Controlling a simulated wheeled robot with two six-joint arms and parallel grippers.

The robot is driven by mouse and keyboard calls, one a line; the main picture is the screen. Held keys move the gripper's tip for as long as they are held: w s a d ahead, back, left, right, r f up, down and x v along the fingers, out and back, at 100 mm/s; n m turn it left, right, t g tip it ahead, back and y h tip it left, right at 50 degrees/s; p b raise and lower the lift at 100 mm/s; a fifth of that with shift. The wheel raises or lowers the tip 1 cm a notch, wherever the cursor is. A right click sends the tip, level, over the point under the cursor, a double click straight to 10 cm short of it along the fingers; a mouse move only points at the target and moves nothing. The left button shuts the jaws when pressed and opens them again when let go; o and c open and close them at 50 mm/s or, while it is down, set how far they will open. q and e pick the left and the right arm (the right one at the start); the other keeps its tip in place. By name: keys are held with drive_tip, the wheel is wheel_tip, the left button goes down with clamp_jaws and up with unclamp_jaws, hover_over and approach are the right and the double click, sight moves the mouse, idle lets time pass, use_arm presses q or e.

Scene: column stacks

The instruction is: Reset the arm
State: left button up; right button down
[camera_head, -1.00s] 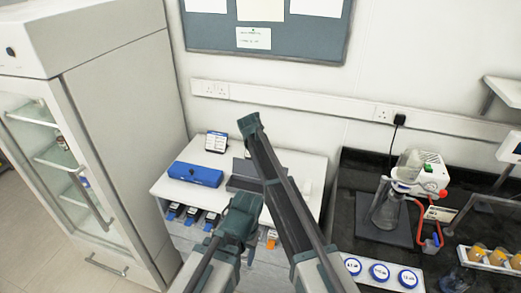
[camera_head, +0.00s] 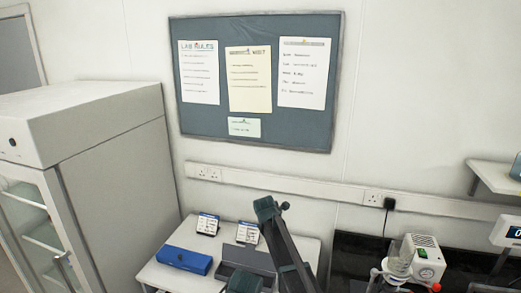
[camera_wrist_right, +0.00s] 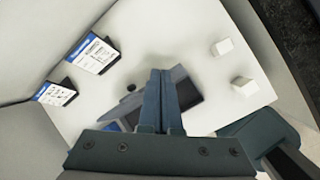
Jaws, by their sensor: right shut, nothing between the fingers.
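My right gripper (camera_wrist_right: 160,76) shows in the right wrist view with its two dark fingers pressed together and nothing between them. It hangs over the white table (camera_wrist_right: 146,28), in front of a grey-and-dark device (camera_wrist_right: 189,93) whose middle is hidden by the fingers. In the head view a dark arm of mine with a teal joint rises in front of the table (camera_head: 158,272); its gripper cannot be made out there. Another teal joint of mine shows at the bottom edge. My left gripper is not seen in either view.
On the table are a blue case (camera_head: 184,260), the grey device (camera_head: 248,259) and two label cards (camera_head: 207,224) (camera_head: 247,232). Two white blocks (camera_wrist_right: 224,46) (camera_wrist_right: 243,84) lie right. A tall cabinet (camera_head: 120,150) stands left; a dark bench (camera_head: 352,258) with glassware is right.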

drive_tip(key=s+d+f+m+g+y, duration=0.1)
drive_tip(key=s+d+m, duration=0.3)
drive_tip(key=s+m, duration=0.55)
drive_tip(key=s+d+m+g, duration=0.2)
drive_tip(key=s+d+m, duration=0.3)
drive_tip(key=s, duration=0.8)
drive_tip(key=s+d+f+m+g+y, duration=0.1)
drive_tip(key=s+d+m, duration=0.3)
drive_tip(key=s+m, duration=0.6)
drive_tip(key=s+a+f+n+b, duration=0.2)
drive_tip(key=s+a+f+b, duration=0.1)
drive_tip(key=a+f+b, duration=0.1)
drive_tip(key=s+a+f+n+h+b, duration=0.1)
drive_tip(key=s+a+f+n+b, duration=0.1)
drive_tip(key=a, duration=0.5)
drive_tip(key=shift+s+a+f+g+b, duration=0.15)
drive_tip(key=shift+s+f+g+b, duration=0.25)
drive_tip(key=shift+s+f+b, duration=0.5)
